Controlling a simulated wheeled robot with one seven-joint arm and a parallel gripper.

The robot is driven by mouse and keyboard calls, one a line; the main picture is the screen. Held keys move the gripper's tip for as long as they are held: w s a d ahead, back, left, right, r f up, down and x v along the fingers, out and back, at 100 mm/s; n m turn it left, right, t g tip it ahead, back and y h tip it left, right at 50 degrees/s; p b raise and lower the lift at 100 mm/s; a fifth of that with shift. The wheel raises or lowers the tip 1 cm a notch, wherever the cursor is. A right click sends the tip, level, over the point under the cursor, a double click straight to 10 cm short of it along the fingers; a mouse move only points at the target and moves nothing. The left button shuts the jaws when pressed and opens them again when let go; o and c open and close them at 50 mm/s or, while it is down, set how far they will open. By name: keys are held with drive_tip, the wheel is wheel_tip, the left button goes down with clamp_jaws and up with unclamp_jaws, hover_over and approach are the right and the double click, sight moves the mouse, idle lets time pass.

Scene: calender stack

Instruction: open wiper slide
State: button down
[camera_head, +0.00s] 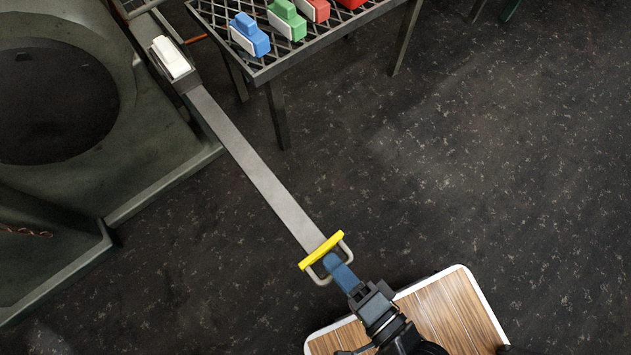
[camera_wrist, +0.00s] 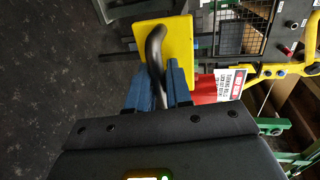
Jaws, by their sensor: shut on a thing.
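The wiper slide (camera_head: 258,172) is a long flat grey bar. It reaches out from the dark green machine at the upper left to the lower middle of the head view. Its outer end has a yellow plate (camera_head: 321,250) and a grey loop handle (camera_head: 343,246). My gripper (camera_head: 336,265), with blue fingers, is shut on the handle. In the wrist view the fingers (camera_wrist: 160,88) close around the dark curved handle (camera_wrist: 156,50) in front of the yellow plate (camera_wrist: 178,40). A white block (camera_head: 171,57) sits in the holder at the machine end of the slide.
The green machine (camera_head: 165,185) with a round dark opening stands at left. A black mesh table (camera_head: 262,75) at the top holds a blue block (camera_head: 249,35), a green block (camera_head: 287,20) and red blocks (camera_head: 316,10). The floor at right is clear.

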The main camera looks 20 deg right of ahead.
drive_tip(key=shift+f+v, duration=0.2)
drive_tip(key=shift+v, duration=0.75)
drive_tip(key=shift+f+v, duration=0.2)
drive_tip(key=shift+v, duration=0.75)
drive_tip(key=shift+f+v, duration=0.2)
drive_tip(key=shift+v, duration=0.75)
drive_tip(key=shift+s+d, duration=0.1)
drive_tip(key=c, duration=1.2)
unclamp_jaws()
drive_tip(key=shift+s, duration=0.1)
drive_tip(key=v, duration=0.7)
drive_tip(key=shift+s+d, duration=0.15)
drive_tip(key=shift+s, duration=0.1)
drive_tip(key=shift+r, duration=0.1)
